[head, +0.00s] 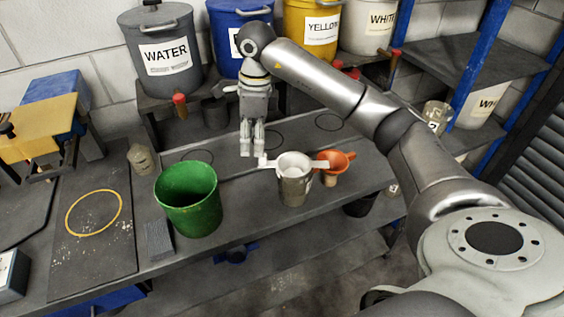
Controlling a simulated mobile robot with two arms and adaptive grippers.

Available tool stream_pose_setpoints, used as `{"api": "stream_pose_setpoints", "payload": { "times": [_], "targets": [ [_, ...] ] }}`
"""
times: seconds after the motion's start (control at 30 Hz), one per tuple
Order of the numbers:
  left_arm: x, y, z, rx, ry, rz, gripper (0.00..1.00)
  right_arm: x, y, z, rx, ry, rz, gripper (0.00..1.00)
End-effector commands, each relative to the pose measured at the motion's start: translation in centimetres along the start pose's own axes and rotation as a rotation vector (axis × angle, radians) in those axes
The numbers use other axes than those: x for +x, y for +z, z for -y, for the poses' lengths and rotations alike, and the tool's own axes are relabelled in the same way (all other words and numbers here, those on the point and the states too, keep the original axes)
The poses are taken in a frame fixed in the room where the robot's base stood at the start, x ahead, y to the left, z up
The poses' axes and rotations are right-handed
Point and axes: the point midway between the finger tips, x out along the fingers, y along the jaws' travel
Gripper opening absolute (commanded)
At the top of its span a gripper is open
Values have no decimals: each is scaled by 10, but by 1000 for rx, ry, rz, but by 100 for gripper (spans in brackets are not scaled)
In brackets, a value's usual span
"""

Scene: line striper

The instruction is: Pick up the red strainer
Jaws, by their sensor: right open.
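The red strainer (336,158), orange-red and funnel-shaped, is on the right part of the bench, just right of a grey cup (294,190). A white strainer (293,164) with side handles sits on that cup, and its right handle reaches to the red strainer. My right gripper (251,152) points down with open, empty fingers. In the picture it is left of the white strainer and well left of the red one. My left gripper is out of view.
A green bucket (188,198) stands left of the cup. Large labelled containers, WATER (165,60) and YELLOW (313,28) among them, line the shelf behind, with red-handled taps. A small beige object (142,159) sits at left. The bench's front edge lies close to the cup.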

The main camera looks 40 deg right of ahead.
Motion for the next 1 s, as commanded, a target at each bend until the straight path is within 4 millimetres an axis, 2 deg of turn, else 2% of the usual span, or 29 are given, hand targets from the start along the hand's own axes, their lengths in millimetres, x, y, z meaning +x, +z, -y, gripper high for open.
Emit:
{"api": "stream_pose_setpoints", "payload": {
  "times": [0.1,0.2,0.5,0.73,1.0],
  "targets": [
    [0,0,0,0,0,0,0,-12,-20,11,26,-30,-74,45],
    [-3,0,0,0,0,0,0,-10,-27,13,33,-35,-98,45],
    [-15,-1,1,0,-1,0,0,30,-30,13,33,-32,-97,45],
    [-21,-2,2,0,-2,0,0,44,-30,13,31,-33,-95,45],
    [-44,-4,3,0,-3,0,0,73,-27,6,31,-31,-95,45]
  ]
}}
